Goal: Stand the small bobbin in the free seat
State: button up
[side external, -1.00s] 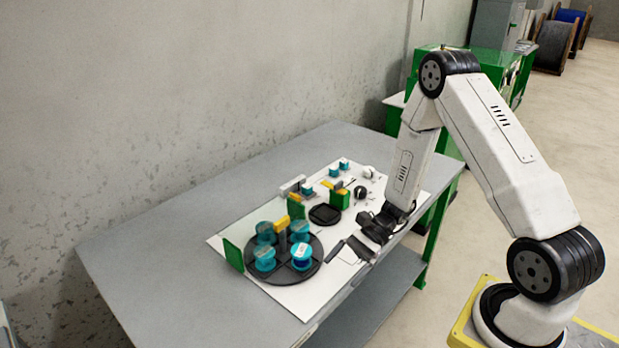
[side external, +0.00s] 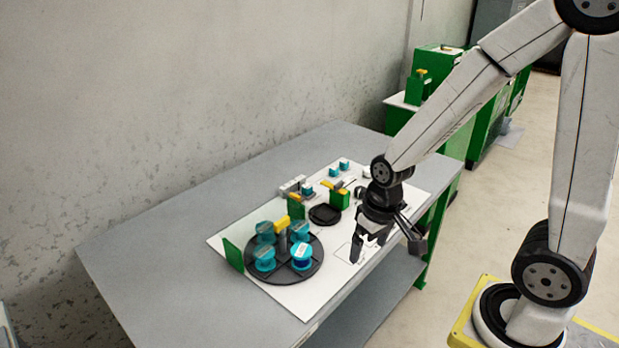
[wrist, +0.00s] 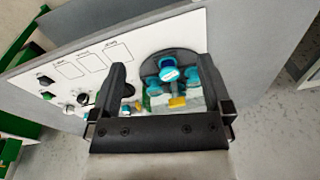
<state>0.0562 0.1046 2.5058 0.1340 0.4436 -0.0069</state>
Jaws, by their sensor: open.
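Small teal bobbins with pale ends stand at the back of the white mat in the side external view: one (side external: 333,172), another (side external: 344,165) and a third (side external: 307,188) by pale blocks. Larger teal bobbins (side external: 265,259) stand on a round black plate (side external: 284,279). I cannot tell which place is the free seat. My gripper (side external: 386,246) is open and empty, fingers downward, above the mat's front right edge, apart from every bobbin. In the wrist view its fingers (wrist: 162,78) spread wide, with the plate and bobbins beyond.
A yellow-topped post rises in the middle of the round plate. Green upright panels (side external: 233,254) and a green block (side external: 340,199) stand on the mat, with a small black dish (side external: 325,214) between. The grey table (side external: 180,245) is clear at left. A wall runs behind.

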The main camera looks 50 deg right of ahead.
jog(key=shift+w+a+r+n+t+h, duration=0.15)
jog(key=shift+r+n+t, duration=0.25)
jog(key=shift+r+n, duration=0.1)
jog(key=shift+w+a+r+n+t+h, duration=0.1)
jog(key=shift+w+r+n+t+h, duration=0.05)
jog(key=shift+r+n+t, duration=0.3)
